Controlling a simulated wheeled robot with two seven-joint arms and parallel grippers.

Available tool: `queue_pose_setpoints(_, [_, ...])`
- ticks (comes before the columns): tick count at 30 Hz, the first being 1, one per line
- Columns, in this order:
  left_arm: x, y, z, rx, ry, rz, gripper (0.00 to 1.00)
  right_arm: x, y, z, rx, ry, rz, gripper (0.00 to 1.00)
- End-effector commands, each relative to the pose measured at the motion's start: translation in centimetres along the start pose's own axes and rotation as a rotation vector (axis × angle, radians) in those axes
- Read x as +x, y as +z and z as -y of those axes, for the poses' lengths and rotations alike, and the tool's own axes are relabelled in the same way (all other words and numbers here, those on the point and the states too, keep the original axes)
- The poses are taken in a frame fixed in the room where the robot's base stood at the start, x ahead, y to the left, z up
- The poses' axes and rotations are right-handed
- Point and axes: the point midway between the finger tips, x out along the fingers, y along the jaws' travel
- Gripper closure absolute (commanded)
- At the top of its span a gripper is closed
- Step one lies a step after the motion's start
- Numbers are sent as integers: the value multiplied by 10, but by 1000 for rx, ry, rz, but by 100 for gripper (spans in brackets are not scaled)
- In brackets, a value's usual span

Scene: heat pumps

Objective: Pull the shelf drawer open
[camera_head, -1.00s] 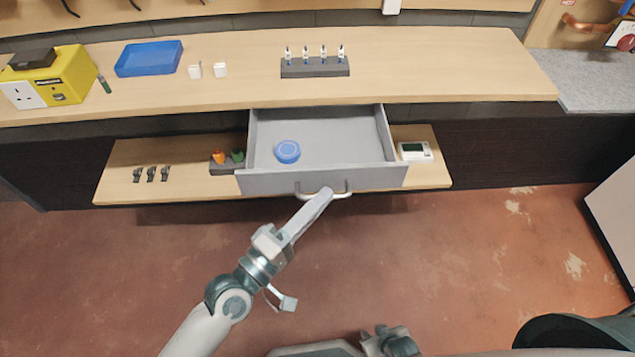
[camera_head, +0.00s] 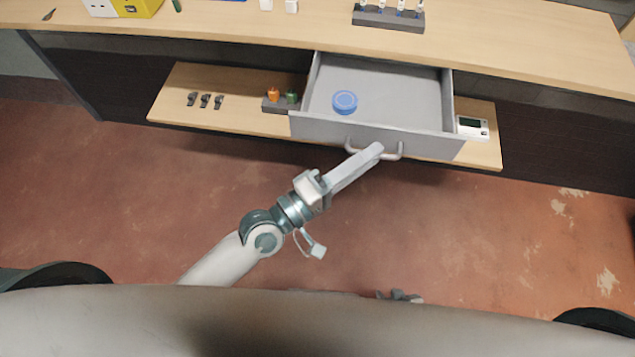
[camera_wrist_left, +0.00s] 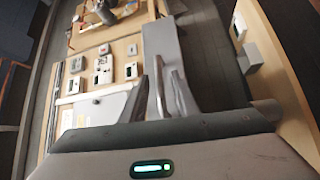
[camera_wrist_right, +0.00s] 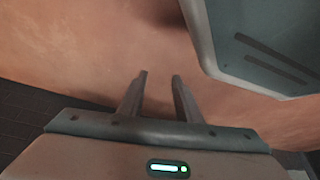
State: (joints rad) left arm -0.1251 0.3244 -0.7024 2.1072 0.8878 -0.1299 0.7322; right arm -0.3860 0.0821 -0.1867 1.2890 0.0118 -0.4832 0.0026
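The grey shelf drawer (camera_head: 392,122) stands pulled out from under the counter, with a round blue item (camera_head: 345,102) inside. Its curved metal handle (camera_head: 398,152) is on the front face. My left gripper (camera_head: 376,150) is at the handle. In the left wrist view, the handle bar (camera_wrist_left: 160,88) lies between the two fingers of the left gripper (camera_wrist_left: 159,80), with narrow gaps seeming to show on both sides. My right gripper (camera_wrist_right: 159,76) is open and empty over the floor; in the head view only a bit of it (camera_head: 400,296) shows low down.
A lower shelf (camera_head: 235,125) holds small dark clips, a block with orange and green pieces (camera_head: 280,100), and a white device (camera_head: 472,127) beside the drawer. The counter (camera_head: 270,30) is above. The reddish floor (camera_head: 500,240) in front is clear.

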Motion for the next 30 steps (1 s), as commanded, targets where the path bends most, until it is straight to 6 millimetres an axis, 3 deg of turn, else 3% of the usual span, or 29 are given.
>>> queue_pose_setpoints(10, [-24, 0, 2, 1, -2, 0, 72, 3, 6, -1, 2, 1, 28, 69])
queue_pose_setpoints(27, [-117, 1, 3, 0, -4, 3, 72, -1, 30, -21, 13, 20, 181, 69])
queue_pose_setpoints(30, [-132, 1, 4, 0, -4, 2, 72, -8, 22, -19, 13, 19, 181, 69])
